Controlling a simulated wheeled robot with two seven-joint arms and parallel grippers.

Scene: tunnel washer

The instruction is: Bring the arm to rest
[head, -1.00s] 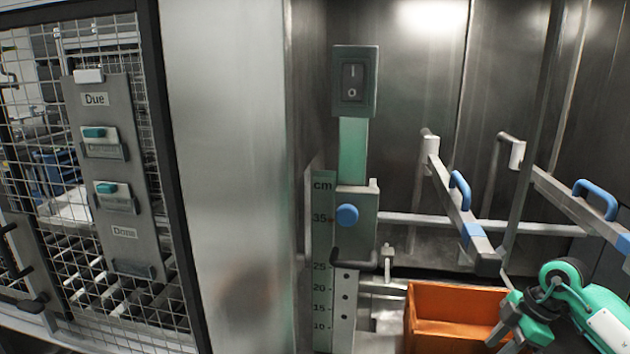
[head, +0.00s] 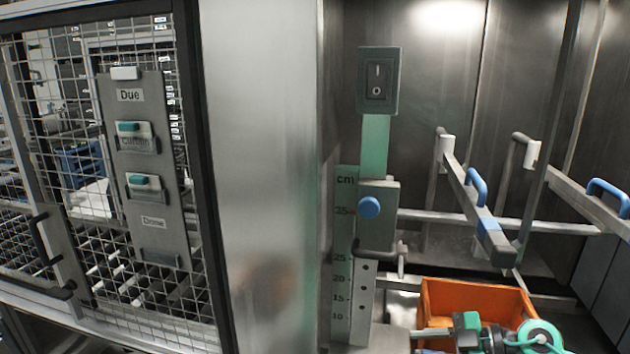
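My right arm comes in at the bottom right, with green and dark joints. Its front end, my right gripper (head: 432,334), is low in front of the orange crate (head: 476,298). It is small and partly cut off by the bottom edge, so I cannot tell whether its fingers are open or shut. I see nothing held in it. My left arm and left gripper are not in view.
Metal rails with blue handles (head: 477,187) stick out at right. A mesh door (head: 55,130) with a Due/Done card board (head: 148,205) stands left.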

